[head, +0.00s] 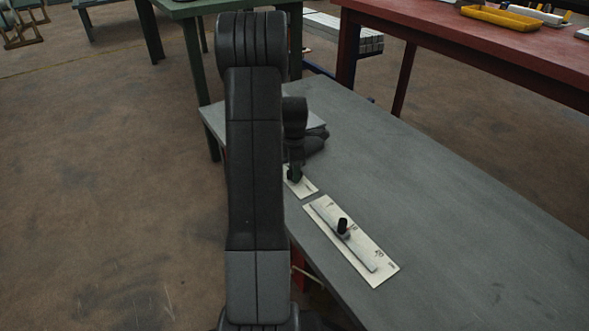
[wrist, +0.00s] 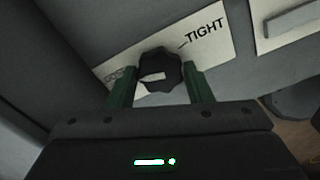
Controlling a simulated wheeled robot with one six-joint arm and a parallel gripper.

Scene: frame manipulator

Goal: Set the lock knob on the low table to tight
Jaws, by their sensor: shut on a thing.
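The lock knob (wrist: 160,72) is a dark lobed knob with a pale bar mark on its top. It stands on a white label plate (wrist: 208,36) that reads TIGHT at the upper right, with smaller print at the lower left. My gripper (wrist: 161,82) has its green fingers on either side of the knob and is shut on it. In the head view the plate (head: 306,188) shows partly beside my arm, and my gripper (head: 294,172) is over it. The knob is hidden there. The low table (head: 450,220) is grey.
A second white plate (head: 378,268) with a slot and a black slider handle (head: 342,226) lies nearer on the same table. A red table (head: 440,25) with a yellow tray (head: 500,17) stands at the back right. The low table's right part is clear.

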